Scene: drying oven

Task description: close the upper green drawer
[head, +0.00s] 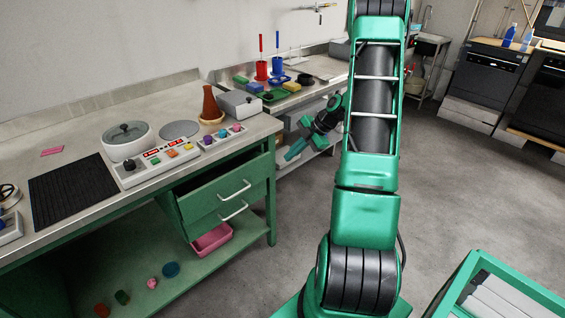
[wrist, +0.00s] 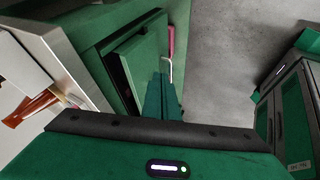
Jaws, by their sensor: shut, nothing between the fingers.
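The upper green drawer (head: 216,193) is under the left workbench, with a pale bar handle (head: 235,190). It stands partly out from the cabinet. In the wrist view the green drawer (wrist: 140,58) shows a dark gap along its left side. A lower drawer with its own handle (head: 234,211) is just beneath. My gripper (head: 290,155) is shut and empty, right of the drawer front in the head view. In the wrist view its fingers (wrist: 160,82) overlap the drawer's near edge; I cannot tell whether they touch.
The workbench (head: 75,212) above carries a pot (head: 127,140), button panels and a brown flask (head: 210,104). A pink bin (head: 212,239) and several small coloured objects are on the lower shelf. Open grey floor (head: 290,240) lies in front of the drawers.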

